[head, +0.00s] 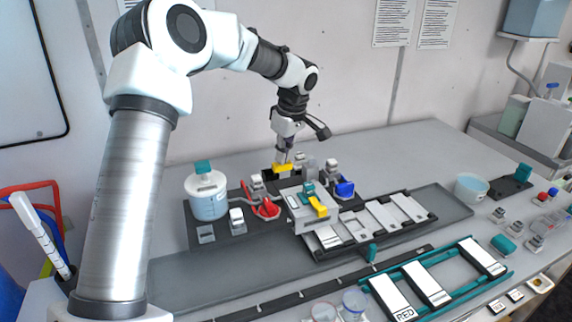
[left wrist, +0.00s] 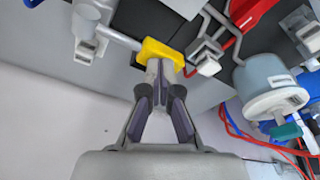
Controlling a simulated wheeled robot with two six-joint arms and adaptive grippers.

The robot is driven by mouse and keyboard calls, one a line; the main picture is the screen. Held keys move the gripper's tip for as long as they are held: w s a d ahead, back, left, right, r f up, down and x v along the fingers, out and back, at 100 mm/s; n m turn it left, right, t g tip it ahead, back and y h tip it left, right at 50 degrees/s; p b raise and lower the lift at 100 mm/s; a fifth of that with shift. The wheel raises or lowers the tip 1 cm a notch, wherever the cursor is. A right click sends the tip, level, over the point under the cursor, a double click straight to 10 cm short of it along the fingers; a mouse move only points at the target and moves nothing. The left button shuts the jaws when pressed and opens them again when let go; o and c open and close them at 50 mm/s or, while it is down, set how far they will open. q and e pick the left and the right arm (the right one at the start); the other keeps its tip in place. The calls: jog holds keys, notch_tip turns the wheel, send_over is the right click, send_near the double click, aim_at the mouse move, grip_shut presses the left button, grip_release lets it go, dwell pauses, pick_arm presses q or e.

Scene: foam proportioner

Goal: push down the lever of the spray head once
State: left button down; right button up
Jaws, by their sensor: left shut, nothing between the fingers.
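A yellow lever (head: 283,168) stands at the back of the dark plate in the head view. It also shows in the left wrist view (left wrist: 162,52), directly beyond my fingertips, with a grey rod running left from it. My left gripper (left wrist: 161,80) is shut and empty, pointing down at this lever from above. The fingertips overlap the lever in the picture; I cannot tell whether they touch it. A second yellow piece (head: 318,207) sits on the front of a grey block. I cannot tell for sure which one belongs to the spray head. My right gripper is not in view.
A white-lidded container of blue liquid (head: 208,196) stands left on the plate, near a red part (head: 266,208). A blue part (head: 344,188) is to the right. A teal rack (head: 411,284) lies front right. The back of the table is clear.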

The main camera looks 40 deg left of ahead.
pick_arm(q)
jog(key=shift+f+b, duration=0.75)
jog(key=shift+f, duration=0.55)
notch_tip(320, 180, up, 8)
jog(key=p, duration=0.6)
jog(key=shift+r+p, duration=0.15)
jog(key=shift+p, duration=0.2)
dwell(0.7)
